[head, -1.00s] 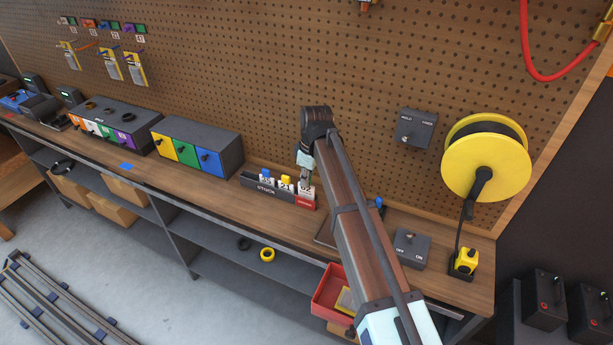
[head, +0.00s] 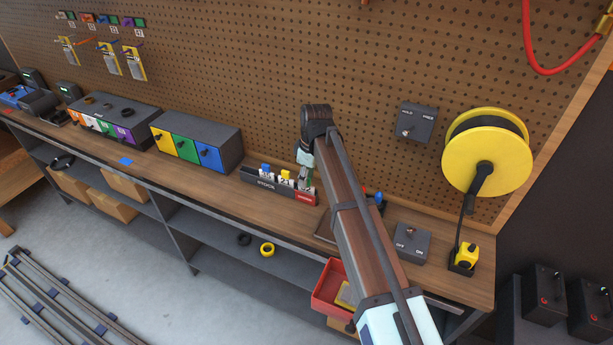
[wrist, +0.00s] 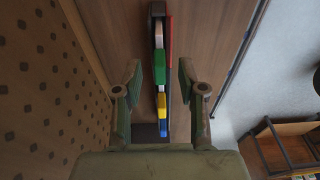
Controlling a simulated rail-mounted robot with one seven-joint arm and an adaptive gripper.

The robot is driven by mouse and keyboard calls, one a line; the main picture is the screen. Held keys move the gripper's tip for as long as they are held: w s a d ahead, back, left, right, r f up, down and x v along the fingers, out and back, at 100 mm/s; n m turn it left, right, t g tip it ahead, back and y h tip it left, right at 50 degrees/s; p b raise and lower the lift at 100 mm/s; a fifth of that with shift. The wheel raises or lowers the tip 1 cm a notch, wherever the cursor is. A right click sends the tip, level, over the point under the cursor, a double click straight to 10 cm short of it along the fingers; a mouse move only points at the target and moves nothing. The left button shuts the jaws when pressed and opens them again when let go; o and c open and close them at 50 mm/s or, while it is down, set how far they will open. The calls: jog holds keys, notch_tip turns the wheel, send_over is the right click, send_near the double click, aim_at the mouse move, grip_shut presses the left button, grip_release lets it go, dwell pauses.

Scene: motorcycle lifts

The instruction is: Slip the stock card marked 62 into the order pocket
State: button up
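The card holder (head: 262,184) is a dark rack on the bench with a STOCK label and a red-labelled right end (head: 305,197). A blue-tabbed card (head: 265,169) and a yellow-tabbed card (head: 286,177) stand in its stock part. A green-tabbed card (wrist: 160,68) is near the red-labelled end. Its number is not readable now, and I cannot tell how deep it sits. My gripper (wrist: 159,77) is over the rack, its fingers apart on either side of the green tab with visible gaps. In the head view my arm partly hides this end.
The pegboard rises close behind the rack. A drawer unit (head: 197,143) stands to the left; a switch box (head: 411,247) and yellow reel (head: 484,152) are to the right. A red bin (head: 330,290) is below the bench's front edge. Bench left of the rack is clear.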

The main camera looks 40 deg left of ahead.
notch_tip(320, 180, up, 12)
jog(key=d, duration=0.1)
jog(key=shift+w+d, duration=0.2)
dwell(0.5)
jog(key=shift+f, duration=0.1)
dwell(0.3)
